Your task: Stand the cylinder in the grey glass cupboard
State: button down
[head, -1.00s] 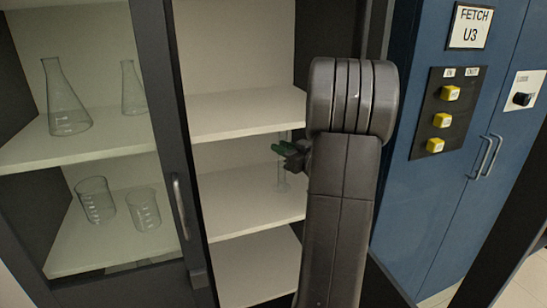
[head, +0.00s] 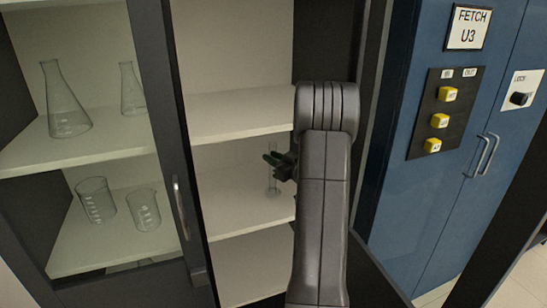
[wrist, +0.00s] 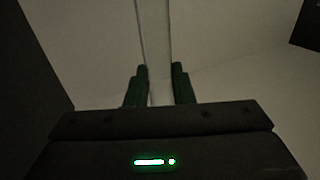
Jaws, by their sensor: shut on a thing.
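The clear glass cylinder (head: 273,183) is upright inside the open right half of the grey cupboard (head: 164,110), over the middle shelf (head: 235,203). I cannot tell whether its foot touches the shelf. My gripper (head: 272,159), with green fingertips, is shut on the cylinder partway up. In the wrist view the cylinder (wrist: 156,40) stands between the two green fingers, and its lower part is hidden by the gripper body. My arm hides the right part of the shelves in the head view.
Behind glass at left, two flasks (head: 67,108) stand on an upper shelf and two beakers (head: 97,202) on a lower one. An upper shelf (head: 235,117) lies above the gripper. The middle shelf is clear left of the cylinder. A blue cabinet (head: 425,205) stands at right.

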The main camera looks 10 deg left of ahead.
jog(key=shift+f+b, duration=0.2)
jog(key=shift+b, duration=0.15)
jog(key=c, duration=1.3)
grip_release()
jog(key=shift+r, duration=0.1)
jog(key=shift+o, duration=0.2)
jog(key=v, duration=0.7)
jog(key=shift+s+d+r+b, duration=0.15)
jog(key=shift+s+d+b, duration=0.05)
jog(key=shift+b, duration=0.2)
